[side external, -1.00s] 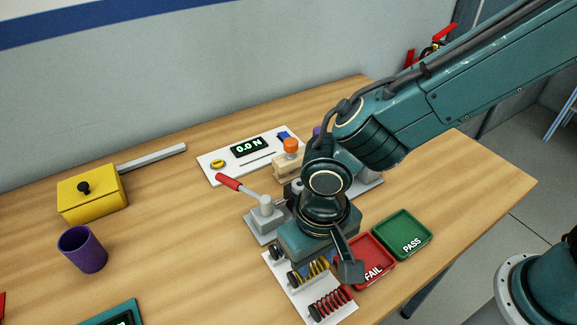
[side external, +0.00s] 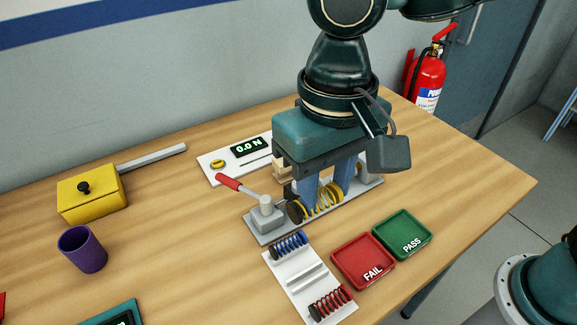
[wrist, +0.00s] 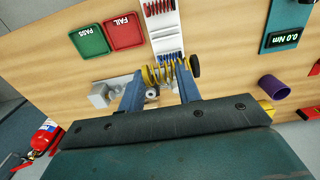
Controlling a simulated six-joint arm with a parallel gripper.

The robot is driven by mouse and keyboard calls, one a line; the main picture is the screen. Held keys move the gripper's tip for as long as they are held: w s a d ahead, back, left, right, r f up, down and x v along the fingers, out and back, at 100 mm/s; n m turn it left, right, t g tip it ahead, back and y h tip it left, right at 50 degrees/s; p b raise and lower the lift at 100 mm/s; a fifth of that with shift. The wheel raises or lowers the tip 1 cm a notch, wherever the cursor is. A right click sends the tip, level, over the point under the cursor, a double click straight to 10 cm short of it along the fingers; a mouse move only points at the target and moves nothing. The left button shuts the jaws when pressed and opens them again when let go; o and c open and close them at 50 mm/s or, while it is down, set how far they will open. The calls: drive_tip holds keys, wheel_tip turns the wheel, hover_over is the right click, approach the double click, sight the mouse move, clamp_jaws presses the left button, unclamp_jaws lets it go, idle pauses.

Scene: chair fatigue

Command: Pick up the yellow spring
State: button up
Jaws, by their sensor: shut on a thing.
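The yellow spring (side external: 323,201) is held between the two blue fingers of my gripper (side external: 328,188), above the grey test fixture (side external: 265,228) with the red-handled lever. A dark round end cap shows at the spring's left side. In the wrist view the yellow spring (wrist: 165,73) lies across between the fingertips of my gripper (wrist: 160,86), with the dark knob to its right. The white rack (side external: 292,272) holds a blue spring (side external: 289,245) and a red spring (side external: 330,303), with an empty place between them.
A red FAIL tray (side external: 362,262) and a green PASS tray (side external: 403,235) stand right of the rack. A white panel with a 0.0 N display (side external: 250,147) lies behind the fixture. A yellow box (side external: 92,194) and purple cup (side external: 82,250) are at the left.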

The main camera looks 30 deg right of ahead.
drive_tip(key=shift+r, duration=1.4)
drive_tip(key=shift+w, duration=0.1)
